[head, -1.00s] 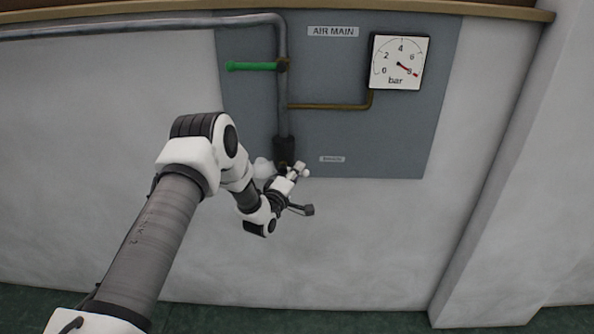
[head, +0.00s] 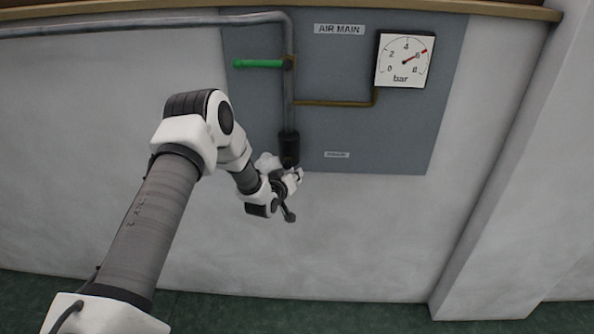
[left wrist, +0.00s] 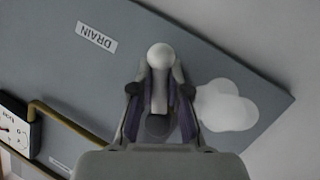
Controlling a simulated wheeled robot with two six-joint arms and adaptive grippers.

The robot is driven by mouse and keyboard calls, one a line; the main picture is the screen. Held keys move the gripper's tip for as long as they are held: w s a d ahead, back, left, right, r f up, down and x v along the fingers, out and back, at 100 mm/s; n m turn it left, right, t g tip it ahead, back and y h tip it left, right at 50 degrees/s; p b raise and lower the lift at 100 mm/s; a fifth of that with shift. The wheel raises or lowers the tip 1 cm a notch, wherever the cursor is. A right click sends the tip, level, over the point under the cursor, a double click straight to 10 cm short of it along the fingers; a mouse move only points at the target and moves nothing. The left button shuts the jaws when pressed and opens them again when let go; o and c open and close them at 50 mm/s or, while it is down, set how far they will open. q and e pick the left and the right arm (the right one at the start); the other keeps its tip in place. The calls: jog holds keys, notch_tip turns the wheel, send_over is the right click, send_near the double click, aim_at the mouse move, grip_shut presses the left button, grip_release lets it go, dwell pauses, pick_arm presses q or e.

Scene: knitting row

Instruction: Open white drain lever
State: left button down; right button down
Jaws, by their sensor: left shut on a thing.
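The white drain lever (left wrist: 160,57) shows in the left wrist view as a round-ended white handle between my left gripper's fingers. My left gripper (left wrist: 160,92) is shut on it. In the head view my left gripper (head: 292,179) is at the lower end of the vertical pipe, under the black drain fitting (head: 289,149), and hides most of the lever. A white puff (left wrist: 225,106) shows beside the fingers in the left wrist view, and the puff is also left of the fitting in the head view (head: 266,161). My right gripper is not in view.
A green lever (head: 259,63) points left from the pipe. The gauge (head: 405,59) at upper right has its needle near 6 bar. A brass tube (head: 335,103) joins pipe and gauge. The grey panel (head: 400,140) is otherwise clear; a wall pillar (head: 505,190) stands right.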

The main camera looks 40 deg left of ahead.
pick_arm(q)
jog(key=m+g+p, duration=0.1)
jog(key=s+a+m+g+y+p, duration=0.1)
jog(key=m, duration=0.1)
jog(key=shift+s+a+f+m+p, duration=0.1)
jog(key=shift+a+f+m+p, duration=0.2)
jog(key=shift+f+p, duration=0.1)
jog(key=shift+y, duration=0.3)
jog(key=c, duration=1.1)
grip_release()
jog(key=shift+c, duration=0.2)
jog(key=v, duration=1.2)
